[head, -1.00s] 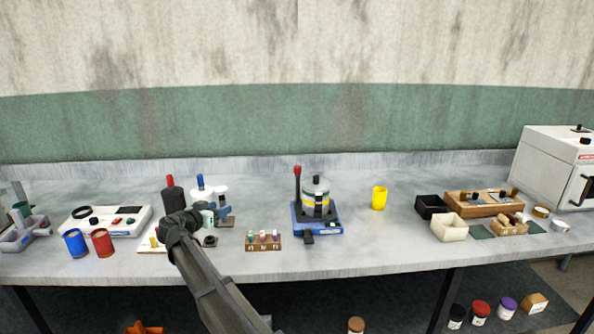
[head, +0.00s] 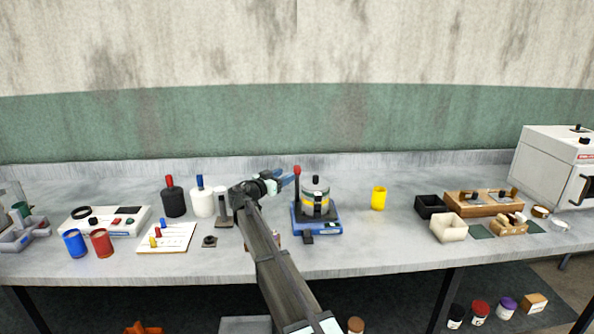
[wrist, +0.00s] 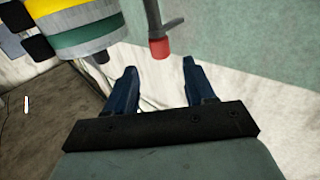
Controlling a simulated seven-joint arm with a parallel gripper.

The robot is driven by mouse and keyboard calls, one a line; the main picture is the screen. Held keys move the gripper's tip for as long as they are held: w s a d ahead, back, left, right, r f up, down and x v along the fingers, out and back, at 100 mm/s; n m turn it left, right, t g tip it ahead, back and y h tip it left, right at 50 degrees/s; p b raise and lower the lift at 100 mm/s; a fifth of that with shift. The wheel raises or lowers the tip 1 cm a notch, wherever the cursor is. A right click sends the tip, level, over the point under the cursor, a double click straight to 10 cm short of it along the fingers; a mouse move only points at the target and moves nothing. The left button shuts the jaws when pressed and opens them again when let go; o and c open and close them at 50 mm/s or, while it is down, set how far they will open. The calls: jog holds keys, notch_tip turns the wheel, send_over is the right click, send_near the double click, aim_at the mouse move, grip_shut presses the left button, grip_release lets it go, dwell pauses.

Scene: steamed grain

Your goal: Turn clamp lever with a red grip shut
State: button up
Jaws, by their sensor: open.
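The clamp lever with a red grip (head: 297,170) stands upright at the left side of a blue-based device (head: 318,228) in the head view. The device carries a silver, yellow and green pot (head: 315,196). My gripper (head: 282,177) is just left of the red grip, its blue fingers pointing right toward it. In the wrist view my gripper (wrist: 163,82) is open and empty. The red grip (wrist: 159,48) shows beyond the gap between its fingertips, apart from both. The pot (wrist: 75,30) shows at the upper left there.
A white bottle (head: 202,202) and a dark bottle (head: 174,202) stand left of my arm. A yellow cup (head: 379,198) stands right of the device. The bench (head: 375,245) is clear in front of the cup. A wall rises behind.

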aim_at(295, 170)
jog(key=x, duration=0.8)
jog(key=shift+c, duration=0.4)
jog(key=c, duration=0.8)
jog(key=shift+c, duration=0.2)
